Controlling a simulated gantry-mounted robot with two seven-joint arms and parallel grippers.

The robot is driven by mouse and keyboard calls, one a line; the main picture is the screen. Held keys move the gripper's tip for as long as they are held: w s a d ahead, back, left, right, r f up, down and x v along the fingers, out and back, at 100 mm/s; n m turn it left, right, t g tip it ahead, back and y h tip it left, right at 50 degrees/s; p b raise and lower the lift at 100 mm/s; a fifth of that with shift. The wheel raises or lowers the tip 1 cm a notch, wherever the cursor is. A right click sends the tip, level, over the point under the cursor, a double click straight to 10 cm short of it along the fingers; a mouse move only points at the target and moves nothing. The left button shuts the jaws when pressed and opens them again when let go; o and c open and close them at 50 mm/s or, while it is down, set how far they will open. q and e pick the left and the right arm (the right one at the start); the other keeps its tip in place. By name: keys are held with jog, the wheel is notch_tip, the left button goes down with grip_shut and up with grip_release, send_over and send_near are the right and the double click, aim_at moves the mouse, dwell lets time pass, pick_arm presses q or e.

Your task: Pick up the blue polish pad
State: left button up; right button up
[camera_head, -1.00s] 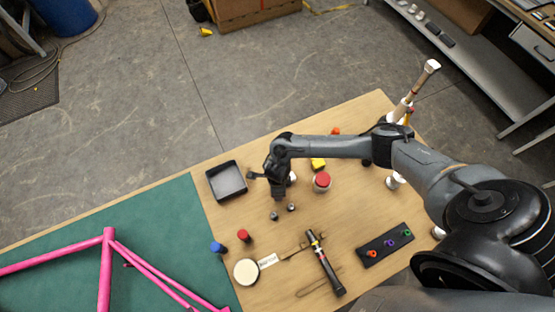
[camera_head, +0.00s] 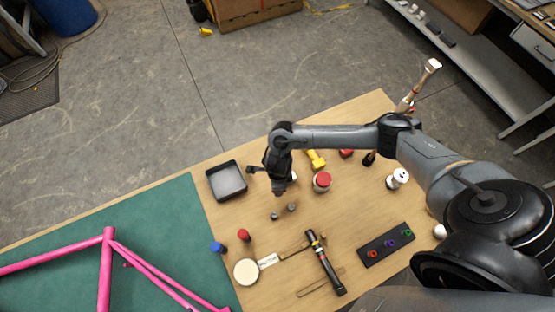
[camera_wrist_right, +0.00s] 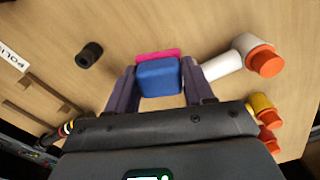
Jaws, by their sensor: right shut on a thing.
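The blue polish pad (camera_wrist_right: 160,79) sits between the two fingers of my right gripper (camera_wrist_right: 160,88) in the right wrist view. The gripper is shut on it. A pink layer or piece (camera_wrist_right: 158,54) shows just beyond the pad's far edge; I cannot tell whether it is joined to the pad. In the head view my right gripper (camera_head: 279,191) points down over the wooden table, right of the black tray, and the pad is hidden there. My left gripper is not in view.
A pink frame (camera_head: 107,265) lies left.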

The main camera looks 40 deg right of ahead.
jog(key=s+d+r+b, duration=0.2)
jog(key=s+d+r, duration=0.45)
jog(key=d, duration=0.25)
jog(key=w+a+r+n+p, duration=0.6)
jog(key=r+n, duration=0.5)
jog(key=n, duration=0.2)
jog(key=w+a+r+n+p, duration=0.6)
jog(key=r+n, duration=0.5)
jog(key=n, duration=0.2)
jog(key=shift+w+a+n, duration=0.3)
jog(key=shift+w+a, duration=0.15)
jog(key=shift+w, duration=0.1)
